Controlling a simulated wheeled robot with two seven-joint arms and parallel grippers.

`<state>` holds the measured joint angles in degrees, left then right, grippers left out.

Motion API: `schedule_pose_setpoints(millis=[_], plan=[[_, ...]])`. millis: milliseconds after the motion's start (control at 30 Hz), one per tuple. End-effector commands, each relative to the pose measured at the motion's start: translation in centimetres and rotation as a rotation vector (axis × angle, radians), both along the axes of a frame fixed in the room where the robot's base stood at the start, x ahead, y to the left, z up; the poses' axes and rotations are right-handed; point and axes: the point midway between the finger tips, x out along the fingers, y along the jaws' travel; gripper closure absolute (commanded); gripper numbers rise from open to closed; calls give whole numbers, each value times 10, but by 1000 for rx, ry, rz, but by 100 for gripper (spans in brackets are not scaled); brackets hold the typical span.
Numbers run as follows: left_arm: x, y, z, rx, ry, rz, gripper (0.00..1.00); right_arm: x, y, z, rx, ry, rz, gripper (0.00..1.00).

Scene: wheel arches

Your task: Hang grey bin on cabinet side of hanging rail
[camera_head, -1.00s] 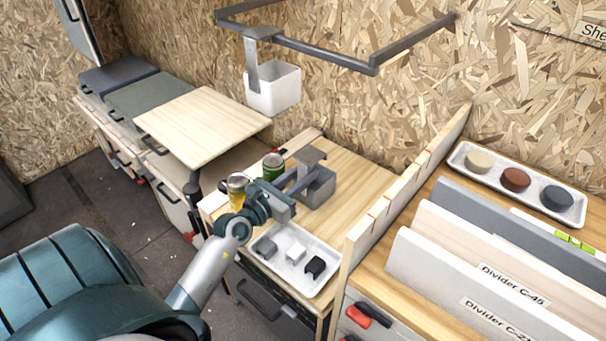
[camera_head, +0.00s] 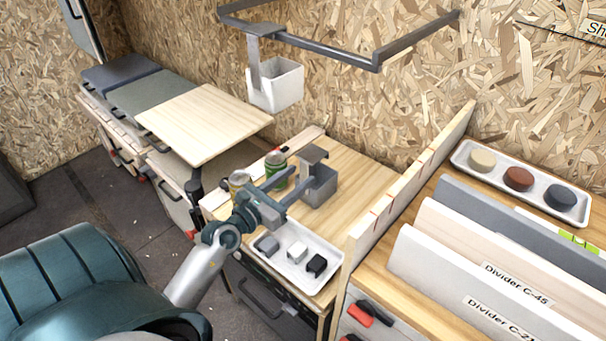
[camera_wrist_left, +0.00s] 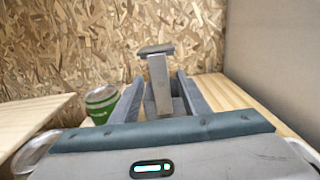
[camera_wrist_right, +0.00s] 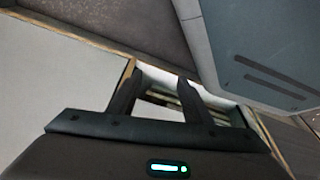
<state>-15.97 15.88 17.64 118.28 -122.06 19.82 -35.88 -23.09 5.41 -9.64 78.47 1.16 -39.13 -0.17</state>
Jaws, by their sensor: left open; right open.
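The grey bin (camera_head: 322,188) stands upright on the wooden worktop, its flat hook rising above it. My left gripper (camera_head: 294,180) is open beside the bin, fingers pointing at it. In the left wrist view, the bin's upright hook strap (camera_wrist_left: 160,82) shows between the two open fingers (camera_wrist_left: 158,85); I cannot tell whether they touch it. The dark hanging rail (camera_head: 330,53) is a U-shaped bar on the chipboard wall above. A white bin (camera_head: 277,88) hangs from its left part. My right gripper (camera_wrist_right: 158,76) is open and empty in the right wrist view.
A green can (camera_head: 276,170) and a yellowish can (camera_head: 238,182) stand close to the left gripper. A white tray (camera_head: 290,272) with small blocks lies in front. A wooden divider panel (camera_head: 415,178) and labelled dividers stand right. Space between worktop and rail is clear.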

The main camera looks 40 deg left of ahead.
Motion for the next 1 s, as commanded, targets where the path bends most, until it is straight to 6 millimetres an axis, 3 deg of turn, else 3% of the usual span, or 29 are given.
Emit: schedule_pose_setpoints(millis=[300,500,1000], plan=[[-54,4,-2,1,3,-2,58,-5,-6,4,-10,47,-9,55],[-75,6,-2,1,1,0,58,2,-4,15,-11,43,-7,55],[-83,6,0,0,0,-1,58,5,-4,21,-11,42,-6,55]])
